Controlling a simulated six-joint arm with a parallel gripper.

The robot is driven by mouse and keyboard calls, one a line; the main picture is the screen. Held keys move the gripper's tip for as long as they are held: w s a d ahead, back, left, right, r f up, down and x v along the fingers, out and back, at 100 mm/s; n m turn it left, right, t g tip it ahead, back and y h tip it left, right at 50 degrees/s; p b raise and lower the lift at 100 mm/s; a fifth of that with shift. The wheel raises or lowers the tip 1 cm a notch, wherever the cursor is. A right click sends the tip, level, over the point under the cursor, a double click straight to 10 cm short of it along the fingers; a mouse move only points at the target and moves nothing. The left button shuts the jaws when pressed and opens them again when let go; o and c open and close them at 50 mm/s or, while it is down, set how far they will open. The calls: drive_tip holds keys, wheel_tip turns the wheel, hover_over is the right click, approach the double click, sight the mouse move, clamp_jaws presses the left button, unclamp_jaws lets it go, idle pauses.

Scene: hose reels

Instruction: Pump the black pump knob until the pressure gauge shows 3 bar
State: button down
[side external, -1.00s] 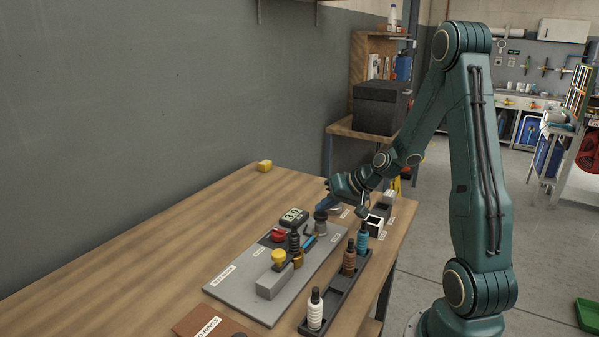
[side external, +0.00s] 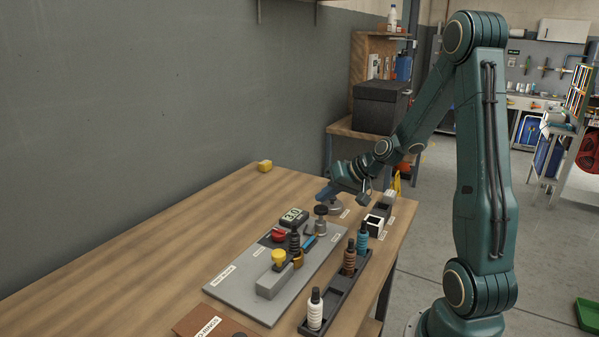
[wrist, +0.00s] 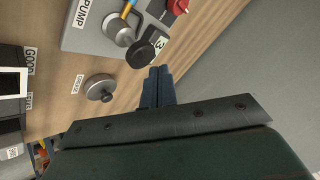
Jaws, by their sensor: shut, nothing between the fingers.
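The black pump knob (side external: 321,210) stands on the grey pump body (side external: 321,226) at the far right end of the grey board; in the wrist view the knob (wrist: 140,54) shows from above. The pressure gauge (side external: 294,217) beside it appears to read 3.0; in the wrist view only part of the gauge (wrist: 160,43) shows, with a 3. My gripper (side external: 322,197) is shut and empty, above and slightly behind the knob. In the wrist view its blue fingertips (wrist: 159,72) are together beside the knob, apart from it.
The board (side external: 238,272) also carries a red knob (side external: 278,236), a yellow knob (side external: 279,256) and a black ribbed part. A black tray (side external: 340,294) of bottles lies in front. A round grey piece (wrist: 98,88) sits on the table near my gripper. The table's left side is clear.

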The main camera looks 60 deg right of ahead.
sight(323, 210)
drive_tip(key=shift+r, duration=2.5)
drive_tip(key=shift+a+r, duration=0.2)
drive_tip(key=shift+a, duration=0.35)
drive_tip(key=s+a+r+n+g, duration=0.1)
drive_tip(key=s+a+r+n, duration=0.2)
drive_tip(key=a, duration=0.4)
drive_tip(key=s+a+r+n+g, duration=0.2)
drive_tip(key=s+a, duration=0.1)
drive_tip(key=a, duration=0.4)
drive_tip(key=s+a+r+n, duration=0.1)
drive_tip(key=s+a, duration=0.2)
drive_tip(key=s, duration=0.3)
drive_tip(key=s+a+r+n+h, duration=0.1)
drive_tip(key=s+a, duration=0.2)
drive_tip(key=s, duration=0.3)
drive_tip(key=shift+s+r+n+g, duration=0.15)
drive_tip(key=shift+s+n+g, duration=0.15)
drive_tip(key=shift+n, duration=0.1)
